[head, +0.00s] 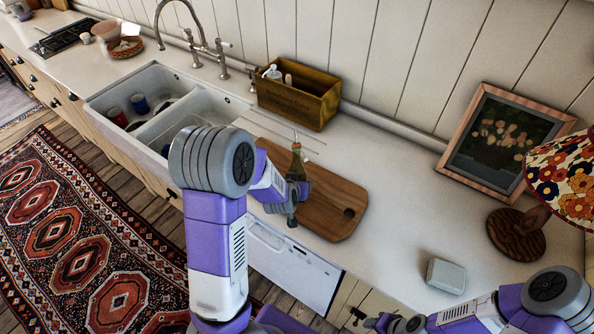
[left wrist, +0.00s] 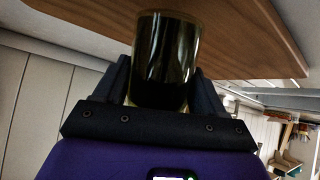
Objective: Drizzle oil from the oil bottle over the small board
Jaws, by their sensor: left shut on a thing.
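The oil bottle (head: 297,158) is dark, with a thin spout at its top, and stands roughly upright in my left gripper (head: 297,188) in the head view. The gripper is shut on it, and the gripper's fingers hide part of the bottle. In the left wrist view the dark glass of the bottle (left wrist: 167,60) sits between both fingers. The small wooden board (head: 338,205) lies on the counter behind and right of the gripper; its edge also shows in the left wrist view (left wrist: 250,45). My right gripper (head: 372,321) is low at the bottom edge; its jaws are unclear.
A wooden box (head: 298,100) with small bottles stands behind the board. A double sink (head: 165,115) is to the left. A grey-white block (head: 446,275), a framed picture (head: 506,135) and a lamp (head: 519,233) stand on the right.

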